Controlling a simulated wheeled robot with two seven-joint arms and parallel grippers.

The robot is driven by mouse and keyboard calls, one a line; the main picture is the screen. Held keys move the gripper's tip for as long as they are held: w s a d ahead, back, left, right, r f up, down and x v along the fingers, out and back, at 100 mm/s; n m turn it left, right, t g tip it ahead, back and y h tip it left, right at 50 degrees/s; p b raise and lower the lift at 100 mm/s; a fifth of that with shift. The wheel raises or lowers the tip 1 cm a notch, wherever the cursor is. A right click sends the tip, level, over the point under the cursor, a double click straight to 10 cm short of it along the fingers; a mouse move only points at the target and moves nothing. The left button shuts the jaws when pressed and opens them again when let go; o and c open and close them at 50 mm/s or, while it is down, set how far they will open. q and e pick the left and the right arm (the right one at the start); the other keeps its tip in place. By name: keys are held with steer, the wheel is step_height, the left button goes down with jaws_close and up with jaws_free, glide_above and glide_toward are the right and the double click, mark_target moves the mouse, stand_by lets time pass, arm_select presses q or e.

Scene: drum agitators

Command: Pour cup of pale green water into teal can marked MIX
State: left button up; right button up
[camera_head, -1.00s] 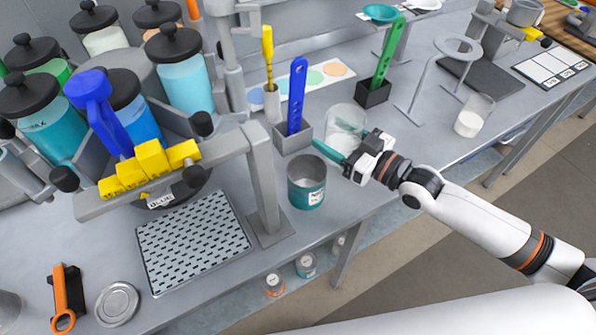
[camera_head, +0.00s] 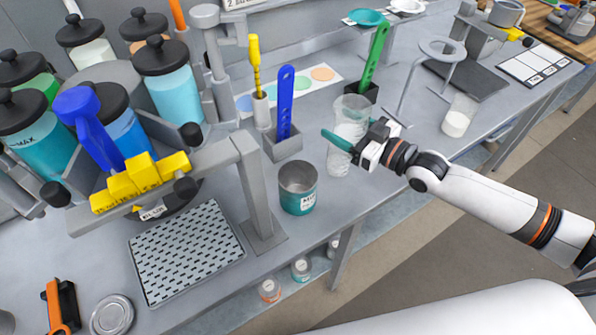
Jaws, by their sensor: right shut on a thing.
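A clear cup (camera_head: 351,109) with pale contents stands near upright to the right of the teal can. My right gripper (camera_head: 349,144) is shut on the cup, its teal fingers across the cup's middle. The fingers hide part of the cup, and I cannot tell whether its base touches the table. The open-topped teal can (camera_head: 298,192) stands upright on the table, left of and nearer than the cup. Its white label is partly readable, and its inside looks grey. My left gripper is not in view.
A grey holder (camera_head: 283,148) with a blue stick stands behind the can. A grey post (camera_head: 251,185) of the dispenser rises left of the can, beside a perforated tray (camera_head: 190,250). Another clear cup (camera_head: 457,122) with white contents is at right. The table's front edge is close.

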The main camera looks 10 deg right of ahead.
mark_target(336, 131)
steer(key=shift+s+a+r+n+g+h+p, duration=0.2)
steer(key=shift+a+r+n+p, duration=0.15)
steer(key=shift+n+p, duration=0.5)
steer(key=shift+s+a+r+n+g+h+p, duration=0.1)
steer(key=shift+a+r+n+h+p, duration=0.2)
steer(key=shift+n+p, duration=0.5)
steer(key=shift+a+f, duration=0.1)
steer(key=shift+f, duration=0.1)
steer(key=n, duration=0.1)
steer(key=a+n+h+p, duration=0.1)
steer(key=n+p, duration=0.1)
steer(key=shift+s+a+n+h, duration=0.25)
steer(key=shift+n+h, duration=0.05)
steer(key=shift+n, duration=0.05)
steer(key=shift+d+f+n+h+b, duration=0.1)
steer(key=shift+f+n+h+b, duration=0.15)
steer(key=shift+n, duration=0.3)
steer(key=shift+d+f+n+h+b, duration=0.1)
steer(key=shift+n+h+b, duration=0.25)
steer(key=shift+n, duration=0.2)
steer(key=shift+f+n+h+b, duration=0.3)
steer(key=shift+n+h+b, duration=0.1)
steer(key=shift+n+b, duration=0.45)
stand_by(0.5)
steer(key=shift+s+a+f+n+h+p, duration=0.2)
steer(key=shift+a+n+h+p, duration=0.2)
steer(key=shift+a+n+p, duration=0.25)
stand_by(1.5)
